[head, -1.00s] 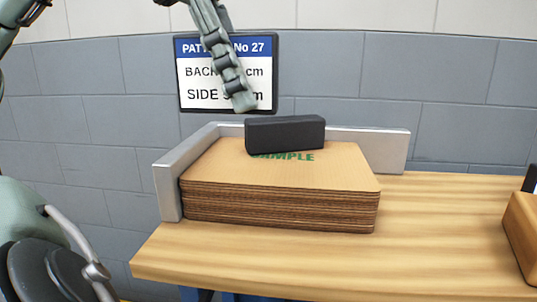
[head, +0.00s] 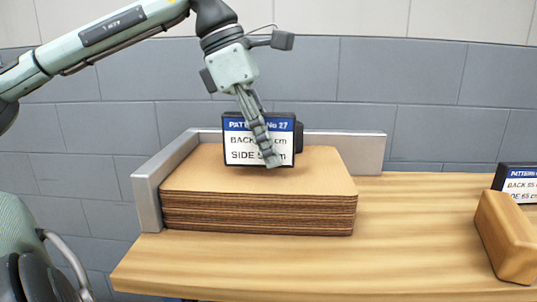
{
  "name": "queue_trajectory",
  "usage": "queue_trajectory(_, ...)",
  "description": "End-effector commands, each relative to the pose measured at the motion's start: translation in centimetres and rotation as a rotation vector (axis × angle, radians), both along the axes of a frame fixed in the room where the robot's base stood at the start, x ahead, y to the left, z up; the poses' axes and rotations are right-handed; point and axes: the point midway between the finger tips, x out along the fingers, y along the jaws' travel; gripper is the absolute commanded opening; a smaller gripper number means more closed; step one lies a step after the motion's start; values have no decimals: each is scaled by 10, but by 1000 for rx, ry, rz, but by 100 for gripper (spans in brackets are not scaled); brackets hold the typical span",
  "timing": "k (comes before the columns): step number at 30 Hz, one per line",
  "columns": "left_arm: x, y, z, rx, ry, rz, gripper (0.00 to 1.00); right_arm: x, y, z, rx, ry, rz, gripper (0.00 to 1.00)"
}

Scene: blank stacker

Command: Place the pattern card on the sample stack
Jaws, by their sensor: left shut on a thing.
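The pattern card (head: 239,152) is a black-framed white sign with a blue "PATTERN No 27" header. My left gripper (head: 268,155) comes down in front of it, shut on it, and its fingers hide part of the lettering. The card is upright above the sample stack (head: 258,213), a thick pile of brown sheets. I cannot tell whether its lower edge touches the top sheet. A black block (head: 299,137) on the stack is mostly hidden behind the card. My right gripper is not in view.
A grey metal corner fence (head: 147,203) borders the stack on the left and back. On the wooden table (head: 420,240), a second card (head: 520,186) stands behind a wooden block (head: 507,240) at the right. The table between is clear.

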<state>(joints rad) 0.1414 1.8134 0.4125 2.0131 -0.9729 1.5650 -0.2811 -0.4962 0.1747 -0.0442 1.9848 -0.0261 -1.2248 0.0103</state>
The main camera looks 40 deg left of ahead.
Motion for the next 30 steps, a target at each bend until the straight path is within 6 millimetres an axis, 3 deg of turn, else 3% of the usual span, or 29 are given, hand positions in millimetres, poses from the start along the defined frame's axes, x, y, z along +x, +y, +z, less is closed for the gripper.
queue_trajectory(4, 0, 0, -15, -2, -1, 0, 0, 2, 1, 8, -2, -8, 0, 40)
queue_trajectory(17, 0, 0, -19, 0, -1, 1, 0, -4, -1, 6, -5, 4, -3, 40)
queue_trajectory(18, 0, 0, -19, 0, 0, 1, 22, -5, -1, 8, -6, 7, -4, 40)
queue_trajectory(22, 0, 0, -18, 0, 0, 1, 38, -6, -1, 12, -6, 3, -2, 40)
queue_trajectory(30, 0, 0, -18, 0, 0, 1, 41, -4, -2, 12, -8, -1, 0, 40)
